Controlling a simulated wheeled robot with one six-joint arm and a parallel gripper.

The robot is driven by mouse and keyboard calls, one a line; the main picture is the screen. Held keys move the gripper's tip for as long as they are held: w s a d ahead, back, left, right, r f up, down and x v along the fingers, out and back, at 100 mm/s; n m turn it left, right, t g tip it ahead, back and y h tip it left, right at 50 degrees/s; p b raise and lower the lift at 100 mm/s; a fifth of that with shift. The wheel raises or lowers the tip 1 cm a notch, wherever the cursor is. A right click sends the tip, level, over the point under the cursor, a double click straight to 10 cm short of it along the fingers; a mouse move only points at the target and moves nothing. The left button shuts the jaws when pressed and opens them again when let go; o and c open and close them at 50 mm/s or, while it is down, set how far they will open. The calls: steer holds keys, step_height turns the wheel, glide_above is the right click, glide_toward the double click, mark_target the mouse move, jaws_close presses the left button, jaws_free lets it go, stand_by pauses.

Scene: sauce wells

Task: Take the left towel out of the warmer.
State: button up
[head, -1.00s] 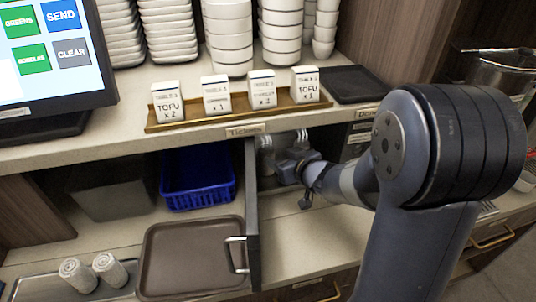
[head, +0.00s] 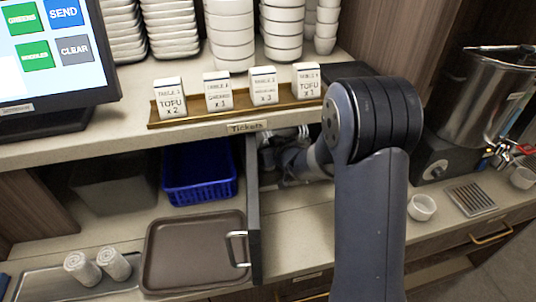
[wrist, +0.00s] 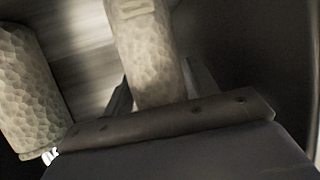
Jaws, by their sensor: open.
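In the wrist view, two pale, dimpled towel rolls stand in front of me: a left roll (wrist: 28,95) and a middle roll (wrist: 145,45). My gripper (wrist: 160,88) is open, with a dark finger on each side of the middle roll. Whether the fingers touch it is not clear. The left roll is outside the fingers. In the head view, the warmer's open door (head: 254,215) with its metal handle sticks out toward me. My gripper (head: 275,158) is inside the warmer, partly hidden by the door, the counter edge and my arm.
A brown tray (head: 193,222) and a blue basket (head: 198,188) sit left of the door. The counter with ticket cards (head: 225,92) overhangs the warmer. A small bowl (head: 421,207) stands right.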

steer(key=shift+w, duration=0.1)
steer(key=c, duration=0.7)
steer(key=shift+c, duration=0.2)
steer(key=shift+r, duration=0.1)
